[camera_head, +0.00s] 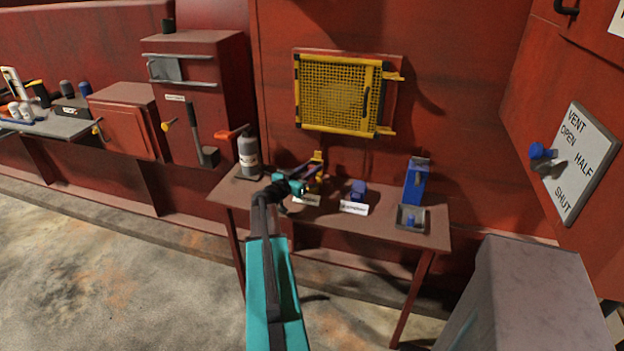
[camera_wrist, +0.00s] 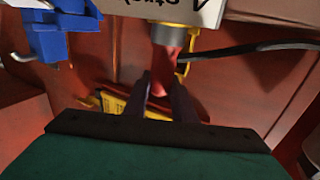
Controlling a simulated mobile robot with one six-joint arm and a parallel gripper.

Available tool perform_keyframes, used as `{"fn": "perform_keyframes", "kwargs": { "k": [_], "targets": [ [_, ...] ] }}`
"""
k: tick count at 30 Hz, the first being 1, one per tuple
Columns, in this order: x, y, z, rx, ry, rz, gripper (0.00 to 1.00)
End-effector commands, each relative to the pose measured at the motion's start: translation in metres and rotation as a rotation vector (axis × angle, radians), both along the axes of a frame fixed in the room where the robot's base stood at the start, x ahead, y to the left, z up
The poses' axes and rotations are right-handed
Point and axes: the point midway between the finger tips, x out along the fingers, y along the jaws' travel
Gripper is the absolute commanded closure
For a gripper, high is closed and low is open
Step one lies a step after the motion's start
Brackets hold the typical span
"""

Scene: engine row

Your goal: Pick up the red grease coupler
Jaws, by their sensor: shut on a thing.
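The red grease coupler (camera_wrist: 162,72) shows in the wrist view as a red piece below a grey collar and a yellow part. The two dark fingers of my gripper (camera_wrist: 163,98) are closed on its lower end, one on each side. In the head view my gripper (camera_head: 312,178) is over the back of the bench, beside a small yellow fixture (camera_head: 318,158). The wrist view does not show clearly whether the coupler is apart from the yellow part.
The narrow bench (camera_head: 385,233) also holds a grey bottle (camera_head: 249,155), a blue block (camera_head: 358,189) behind a white label (camera_head: 354,208), and a blue stand (camera_head: 417,182) with a tray. A yellow mesh panel (camera_head: 338,95) is on the wall behind. A grey cabinet (camera_head: 540,295) is front right.

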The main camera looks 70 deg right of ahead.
Motion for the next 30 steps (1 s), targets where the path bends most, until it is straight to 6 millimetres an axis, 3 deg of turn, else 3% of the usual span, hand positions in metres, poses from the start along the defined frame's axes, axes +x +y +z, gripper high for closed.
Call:
{"fn": "perform_keyframes", "kwargs": {
  "k": [14, 25, 30],
  "targets": [
    [0.000, 0.000, 0.005, -0.002, 0.000, 0.000, 1.00],
    [-0.001, 0.000, 0.036, -0.003, -0.001, 0.000, 1.00],
    [-0.006, 0.024, 0.036, -0.001, 0.000, 0.000, 1.00]
  ]
}}
